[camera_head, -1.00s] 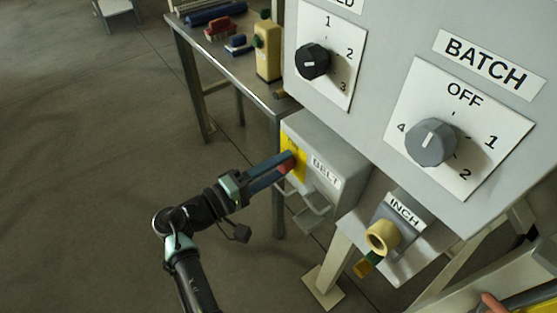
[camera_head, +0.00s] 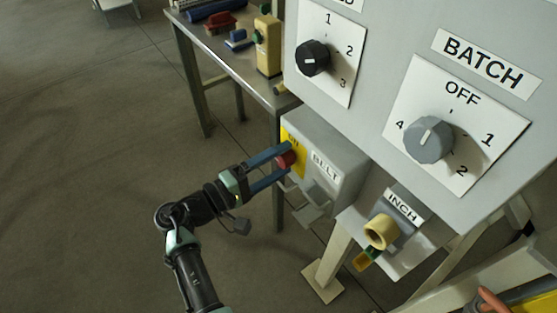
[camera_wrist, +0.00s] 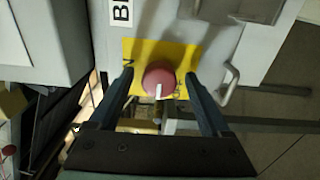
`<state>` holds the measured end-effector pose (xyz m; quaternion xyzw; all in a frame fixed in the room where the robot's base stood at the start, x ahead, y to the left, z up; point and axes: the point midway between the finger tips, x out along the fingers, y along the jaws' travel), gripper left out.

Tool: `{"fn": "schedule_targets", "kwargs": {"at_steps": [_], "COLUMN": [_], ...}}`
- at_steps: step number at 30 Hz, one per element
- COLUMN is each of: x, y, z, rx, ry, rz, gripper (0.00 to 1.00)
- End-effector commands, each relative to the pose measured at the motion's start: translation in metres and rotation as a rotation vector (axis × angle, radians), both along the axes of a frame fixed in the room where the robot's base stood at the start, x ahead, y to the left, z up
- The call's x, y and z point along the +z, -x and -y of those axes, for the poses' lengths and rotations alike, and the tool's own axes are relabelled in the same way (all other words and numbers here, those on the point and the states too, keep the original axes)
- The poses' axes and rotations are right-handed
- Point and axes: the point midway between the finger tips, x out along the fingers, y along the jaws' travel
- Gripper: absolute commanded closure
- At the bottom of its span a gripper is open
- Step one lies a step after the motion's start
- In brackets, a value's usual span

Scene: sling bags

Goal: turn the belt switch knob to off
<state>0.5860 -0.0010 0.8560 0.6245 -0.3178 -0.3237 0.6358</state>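The belt switch knob (camera_head: 287,159) is red and sits on a yellow plate (camera_head: 295,146) on the grey box labelled BELT (camera_head: 325,170). In the wrist view the knob (camera_wrist: 158,79) is round with a white pointer line aimed toward the bottom of that picture. Parts of letters show on the yellow plate (camera_wrist: 208,55), but the full markings are not readable. My gripper (camera_head: 283,161) is open, with one blue finger on each side of the knob. In the wrist view a gap shows between each finger and the knob.
A metal handle (camera_wrist: 230,85) sticks out beside the yellow plate. The INCH box (camera_head: 390,225) with a cream ring is to the right. The large panel with the BATCH dial (camera_head: 430,140) is above. A table (camera_head: 265,95) with coloured items stands behind. Open floor lies left.

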Motion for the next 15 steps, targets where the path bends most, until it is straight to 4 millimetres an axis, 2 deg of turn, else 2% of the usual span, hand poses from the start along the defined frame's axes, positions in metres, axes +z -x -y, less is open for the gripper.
{"fn": "schedule_targets", "kwargs": {"at_steps": [8, 11, 15], "x": [0.000, 0.000, 0.000], "y": [0.001, 0.006, 0.021], "z": [-0.002, -0.010, -0.031], "rx": [0.000, 0.003, 0.006], "ry": [-0.001, -0.001, -0.001], "rz": [0.002, 0.002, 0.001], "gripper": [0.19, 0.19, 0.19]}}
